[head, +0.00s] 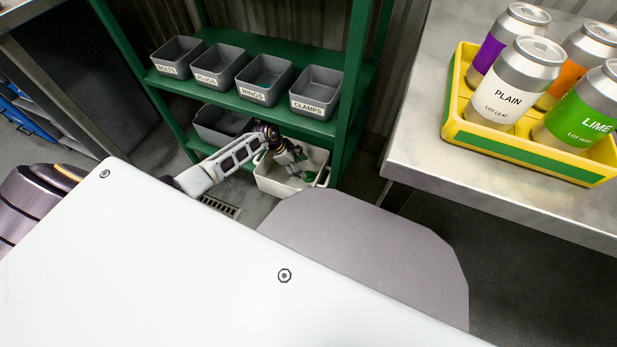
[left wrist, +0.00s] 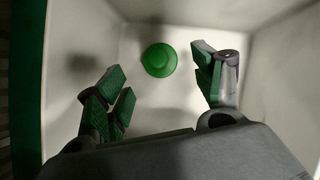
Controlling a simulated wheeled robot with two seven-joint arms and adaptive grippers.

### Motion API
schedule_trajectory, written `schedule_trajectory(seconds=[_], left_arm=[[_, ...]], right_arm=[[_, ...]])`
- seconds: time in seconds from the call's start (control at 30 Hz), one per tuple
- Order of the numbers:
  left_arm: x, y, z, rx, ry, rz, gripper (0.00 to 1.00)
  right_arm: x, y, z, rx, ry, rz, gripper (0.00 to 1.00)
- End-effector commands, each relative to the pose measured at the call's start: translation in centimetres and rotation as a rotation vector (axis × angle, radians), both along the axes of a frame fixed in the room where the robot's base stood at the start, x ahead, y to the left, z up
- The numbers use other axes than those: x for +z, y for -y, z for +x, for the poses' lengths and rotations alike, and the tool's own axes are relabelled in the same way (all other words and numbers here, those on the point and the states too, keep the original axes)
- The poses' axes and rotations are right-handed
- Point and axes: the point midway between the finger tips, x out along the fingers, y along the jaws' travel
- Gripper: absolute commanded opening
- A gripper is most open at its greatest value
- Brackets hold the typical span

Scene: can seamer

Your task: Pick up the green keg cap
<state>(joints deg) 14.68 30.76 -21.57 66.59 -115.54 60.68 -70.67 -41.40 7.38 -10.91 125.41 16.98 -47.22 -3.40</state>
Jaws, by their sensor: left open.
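The green keg cap (left wrist: 159,60) shows in the left wrist view as a round green disc with a raised middle. It lies on the floor of a white bin (head: 274,183). My left gripper (head: 304,174) reaches into this bin on the low shelf. In the left wrist view its green-padded fingers (left wrist: 160,85) are open and spread to either side of the cap. The cap is beyond the fingertips, and nothing is between the fingers. In the head view I cannot make out the cap clearly, as the gripper covers much of the bin. My right gripper is not in view.
The green shelf rack (head: 355,85) holds a row of grey labelled bins (head: 264,79) above. A grey bin (head: 222,122) stands left of the white bin. At right, a metal table (head: 425,140) bears a yellow-green tray (head: 520,150) of cans. The bin's walls close in around the gripper.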

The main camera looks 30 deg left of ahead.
Motion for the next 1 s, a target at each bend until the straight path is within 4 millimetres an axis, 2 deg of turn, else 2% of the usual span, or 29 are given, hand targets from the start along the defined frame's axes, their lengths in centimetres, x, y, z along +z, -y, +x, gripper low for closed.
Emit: schedule_trajectory(seconds=[0.47, 1.0], left_arm=[[-0.3, 0.2, 0.1, 0.000, 0.000, -0.001, 0.68], [-3.1, 1.8, 1.1, 0.001, -0.002, -0.002, 0.68]], right_arm=[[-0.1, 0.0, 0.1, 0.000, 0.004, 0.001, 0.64], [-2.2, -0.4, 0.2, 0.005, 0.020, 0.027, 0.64]])
